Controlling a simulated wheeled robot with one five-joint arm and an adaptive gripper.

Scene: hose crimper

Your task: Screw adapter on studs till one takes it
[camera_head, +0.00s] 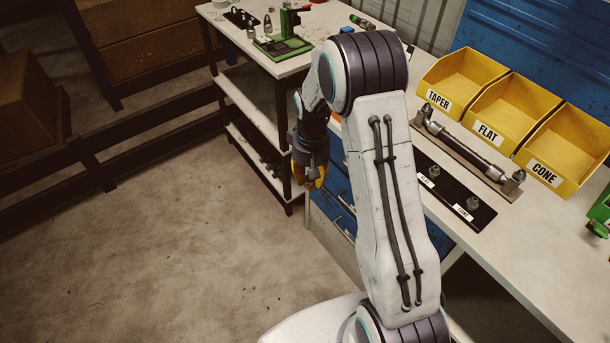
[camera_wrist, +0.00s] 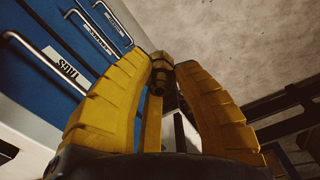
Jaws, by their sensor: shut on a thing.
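My gripper (camera_head: 313,180) hangs low in front of the bench's blue drawers, away from the bench top. In the wrist view its yellow fingers (camera_wrist: 163,72) are closed at the tips on a small dark, brassy adapter (camera_wrist: 161,80). In the head view the adapter cannot be made out. A black plate (camera_head: 450,190) on the bench bears metal studs: one by a label that seems to read FLAT (camera_head: 432,170) and one by the CONE label (camera_head: 473,203). My arm hides the plate's far end.
Yellow bins marked TAPER (camera_head: 437,100), FLAT (camera_head: 488,134) and CONE (camera_head: 543,173) stand behind a hose assembly (camera_head: 466,148). A green tool (camera_head: 285,45) and metal fittings (camera_head: 267,22) stand on the back table. The floor at left is clear.

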